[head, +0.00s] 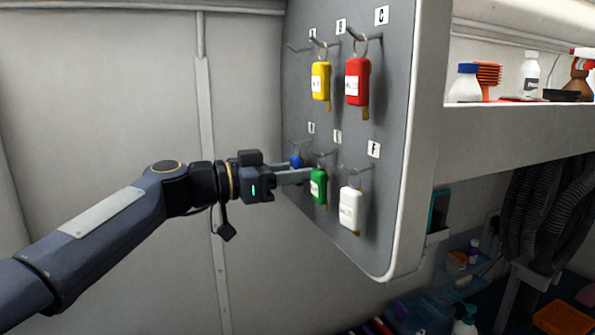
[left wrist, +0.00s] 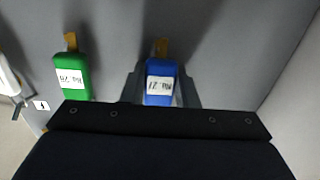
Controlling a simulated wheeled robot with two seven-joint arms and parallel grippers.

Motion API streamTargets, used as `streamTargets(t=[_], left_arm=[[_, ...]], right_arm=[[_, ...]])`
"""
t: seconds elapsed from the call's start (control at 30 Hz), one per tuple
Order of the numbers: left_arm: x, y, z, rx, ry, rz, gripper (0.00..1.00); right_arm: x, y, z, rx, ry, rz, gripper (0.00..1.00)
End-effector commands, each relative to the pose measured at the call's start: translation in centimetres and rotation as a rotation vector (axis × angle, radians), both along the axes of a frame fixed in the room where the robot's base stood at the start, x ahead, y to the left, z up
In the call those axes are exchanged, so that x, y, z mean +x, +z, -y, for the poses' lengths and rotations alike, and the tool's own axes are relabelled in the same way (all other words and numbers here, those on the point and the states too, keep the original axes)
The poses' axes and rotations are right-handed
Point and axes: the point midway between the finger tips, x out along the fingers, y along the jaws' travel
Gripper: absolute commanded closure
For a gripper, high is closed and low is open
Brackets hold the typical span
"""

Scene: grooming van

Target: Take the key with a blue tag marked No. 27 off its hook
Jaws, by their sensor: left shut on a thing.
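The key with the blue tag (left wrist: 160,70) is between the fingers of my left gripper (left wrist: 161,92) in the left wrist view. Its white label appears upside down and seems to read No. 27. In the head view the blue tag (head: 296,161) is mostly hidden behind my left gripper (head: 300,176), at the lower left of the grey key board (head: 400,120). The gripper is shut on the tag, close to the board. The hook of the blue tag is hard to make out, so I cannot tell whether its ring is on it. My right gripper is not in view.
A green tag (head: 318,186) hangs just right of my left gripper, with a white tag (head: 350,208) beyond it. A yellow tag (head: 321,81) and a red tag (head: 358,81) hang above. A shelf (head: 520,125) with bottles is at the right. The left side is clear.

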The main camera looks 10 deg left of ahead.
Motion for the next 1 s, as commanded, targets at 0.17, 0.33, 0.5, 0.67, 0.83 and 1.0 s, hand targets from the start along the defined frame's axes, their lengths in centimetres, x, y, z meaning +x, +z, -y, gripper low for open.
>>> streamTargets(t=[0.17,0.33,0.5,0.67,0.83,1.0], left_arm=[[0.0,0.1,0.0,-0.001,0.0,0.001,0.86],[0.0,0.7,0.0,-0.001,0.0,0.0,0.86],[0.0,1.4,0.0,0.001,0.0,0.001,0.86],[0.0,1.7,0.0,0.0,0.0,0.0,0.86],[-0.3,1.6,-0.5,-0.001,0.002,0.001,0.86],[-0.9,1.6,-1.4,-0.001,0.002,0.002,0.86]], right_arm=[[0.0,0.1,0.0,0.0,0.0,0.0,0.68],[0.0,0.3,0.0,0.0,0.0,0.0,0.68],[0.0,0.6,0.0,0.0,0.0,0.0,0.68],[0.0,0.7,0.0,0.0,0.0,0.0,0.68],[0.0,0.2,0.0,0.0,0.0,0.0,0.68],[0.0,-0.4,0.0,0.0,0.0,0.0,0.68]])
